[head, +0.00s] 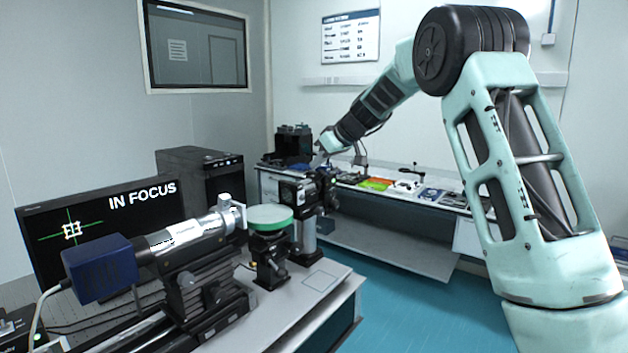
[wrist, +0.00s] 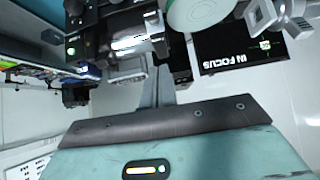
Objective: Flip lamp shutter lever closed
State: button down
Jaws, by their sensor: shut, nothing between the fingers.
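The lamp (head: 297,191) is a black box on a post at the far end of the near bench, behind the green-rimmed disc. In the wrist view, the black lamp housing (wrist: 100,25) fills the upper left, with a green light on it and a bright metallic part on its side. I cannot make out the shutter lever clearly in either view. My gripper (head: 321,158) is just above and beside the lamp. In the wrist view its narrow shut fingers (wrist: 160,76) point up toward the housing, with nothing between them. I cannot tell whether they touch it.
The green-rimmed disc (head: 270,214) stands on a mount near the lamp. A silver tube with a blue camera (head: 100,268) lies left of it. The monitor (head: 75,240) reads "IN FOCUS". A back bench (head: 400,203) holds coloured trays. Teal floor lies between the benches.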

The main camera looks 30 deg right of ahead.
aim_at(314, 195)
jog(key=p+x, duration=0.2)
jog(key=x, duration=0.3)
jog(key=f, duration=0.1)
jog(key=s+f, duration=0.1)
jog(key=shift+s+d+f+p, duration=0.35)
jog(key=shift+f, duration=0.05)
jog(key=shift+s+f, duration=0.15)
jog(key=shift+f, duration=0.15)
jog(key=shift+f+b, duration=0.15)
jog(key=shift+b, duration=0.3)
jog(key=shift+d+b, duration=0.1)
jog(key=shift+b, duration=1.05)
jog(key=shift+s+t+b, duration=0.1)
jog(key=shift+t+b, duration=0.2)
jog(key=shift+b, duration=0.05)
